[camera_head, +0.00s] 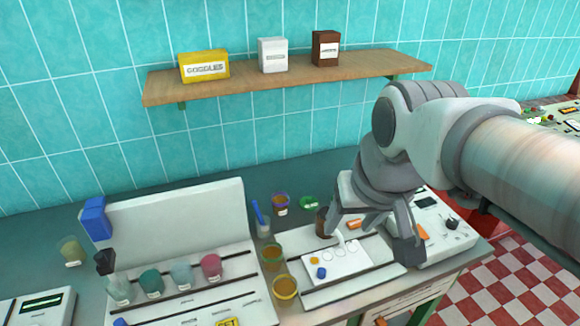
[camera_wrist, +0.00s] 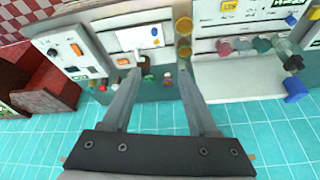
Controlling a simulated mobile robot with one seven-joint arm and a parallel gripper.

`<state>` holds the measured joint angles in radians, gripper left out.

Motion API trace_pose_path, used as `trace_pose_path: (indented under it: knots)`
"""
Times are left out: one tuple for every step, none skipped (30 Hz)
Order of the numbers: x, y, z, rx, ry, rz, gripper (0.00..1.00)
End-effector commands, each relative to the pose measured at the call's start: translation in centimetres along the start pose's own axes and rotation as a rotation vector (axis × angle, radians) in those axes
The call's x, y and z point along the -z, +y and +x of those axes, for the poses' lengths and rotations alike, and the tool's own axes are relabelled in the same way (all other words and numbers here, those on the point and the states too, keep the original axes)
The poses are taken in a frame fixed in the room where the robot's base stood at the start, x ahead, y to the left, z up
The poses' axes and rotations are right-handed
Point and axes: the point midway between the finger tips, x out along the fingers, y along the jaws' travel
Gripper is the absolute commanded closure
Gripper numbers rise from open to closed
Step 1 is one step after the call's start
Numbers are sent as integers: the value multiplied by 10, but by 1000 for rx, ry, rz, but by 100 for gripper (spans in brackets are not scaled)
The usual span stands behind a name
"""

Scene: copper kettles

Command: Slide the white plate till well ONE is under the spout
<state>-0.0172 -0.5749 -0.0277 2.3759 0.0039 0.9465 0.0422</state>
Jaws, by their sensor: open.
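The white plate (camera_head: 345,269) lies on a pale slotted board (camera_head: 384,274) at the middle right of the bench. It bears small round wells, a blue knob (camera_head: 321,272) and an orange spot (camera_head: 314,260). A white spout (camera_head: 341,241) stands over its back part; which well is under it I cannot tell. The plate also shows in the wrist view (camera_wrist: 128,36), seen from the other side. My gripper (camera_head: 373,243) is open and empty above the back right of the plate, its fingers spread. In the wrist view my gripper (camera_wrist: 160,72) points toward the plate.
Amber cups (camera_head: 285,288) stand left of the plate. A brown bottle (camera_head: 322,222) stands behind it, near my left finger. A white instrument box (camera_head: 432,228) is close on the right. A white rack (camera_head: 170,240) with several coloured cups is farther left.

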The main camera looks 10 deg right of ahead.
Motion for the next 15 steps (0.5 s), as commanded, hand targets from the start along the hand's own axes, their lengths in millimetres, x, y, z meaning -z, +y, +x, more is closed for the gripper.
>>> trace_pose_path:
  knots:
    - [4, 1, 21, 1, -37, 15, 40]
    - [9, 1, 28, 1, -54, 26, 40]
    - [14, 2, 37, 0, -79, 41, 40]
    - [18, 2, 45, -1, -97, 51, 40]
    - [22, 3, 52, -2, -115, 61, 40]
    - [27, 3, 62, -4, -137, 74, 40]
    - [31, 4, 70, -6, -155, 84, 40]
    - [35, 4, 79, -9, -173, 94, 40]
    - [40, 5, 91, -13, -196, 107, 40]
    - [43, 6, 100, -17, -214, 118, 40]
    - [47, 7, 109, -21, -232, 128, 40]
    - [51, 7, 121, -27, -253, 140, 40]
    - [54, 8, 130, -32, -270, 148, 40]
    - [57, 8, 139, -37, -286, 158, 40]
    - [60, 9, 150, -43, -305, 169, 40]
